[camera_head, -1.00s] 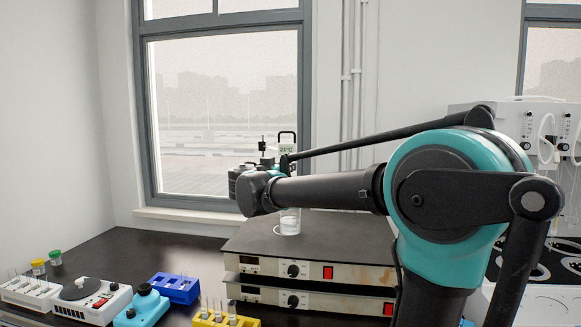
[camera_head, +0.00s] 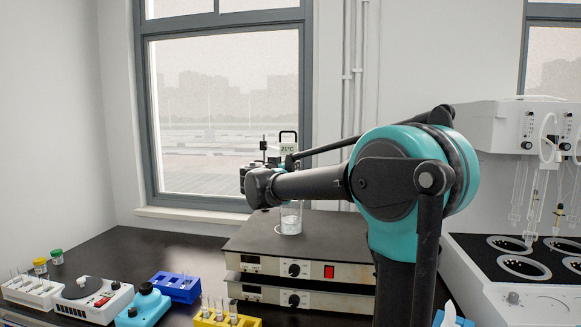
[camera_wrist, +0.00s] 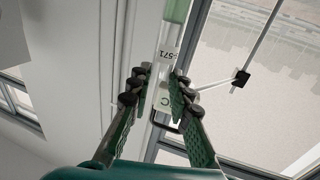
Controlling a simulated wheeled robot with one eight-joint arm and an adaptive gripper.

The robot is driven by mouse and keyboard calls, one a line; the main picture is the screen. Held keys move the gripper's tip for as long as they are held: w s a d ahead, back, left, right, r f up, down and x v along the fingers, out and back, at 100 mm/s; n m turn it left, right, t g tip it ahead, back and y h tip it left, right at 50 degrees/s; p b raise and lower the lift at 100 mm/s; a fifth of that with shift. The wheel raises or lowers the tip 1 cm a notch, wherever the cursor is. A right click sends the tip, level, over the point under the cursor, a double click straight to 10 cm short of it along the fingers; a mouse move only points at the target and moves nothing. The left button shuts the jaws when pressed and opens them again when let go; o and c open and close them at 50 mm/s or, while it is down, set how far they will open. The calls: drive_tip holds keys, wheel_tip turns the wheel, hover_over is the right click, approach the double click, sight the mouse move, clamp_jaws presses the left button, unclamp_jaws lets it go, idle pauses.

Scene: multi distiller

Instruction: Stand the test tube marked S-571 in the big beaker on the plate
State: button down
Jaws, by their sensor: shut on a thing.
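My gripper (camera_wrist: 157,82) is shut on the test tube marked S-571 (camera_wrist: 171,38). In the wrist view the tube shows a white label, partly cut off as "-571", and a green part near the top edge. In the head view my wrist and arm hide the fingers and the tube. The big glass beaker (camera_head: 291,219) stands upright on the dark top of the plate (camera_head: 335,228), which is stacked on a like unit. My wrist is above and left of the beaker in the picture and partly covers its upper part. The beaker is not seen in the wrist view.
A blue rack (camera_head: 176,287), a yellow rack with tubes (camera_head: 226,320), a white rack (camera_head: 32,291) and a small white device (camera_head: 95,300) stand at the lower left.

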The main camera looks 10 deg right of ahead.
drive_tip(key=shift+w+d+f, duration=0.1)
drive_tip(key=shift+w+f, duration=0.05)
drive_tip(key=shift+f, duration=1.9)
drive_tip(key=shift+w+f, duration=0.2)
drive_tip(key=shift+f, duration=1.8)
drive_tip(key=shift+w+d+f, duration=0.1)
drive_tip(key=shift+w+f, duration=0.05)
drive_tip(key=shift+f, duration=1.9)
drive_tip(key=c, duration=1.3)
unclamp_jaws()
drive_tip(key=shift+r, duration=2.45)
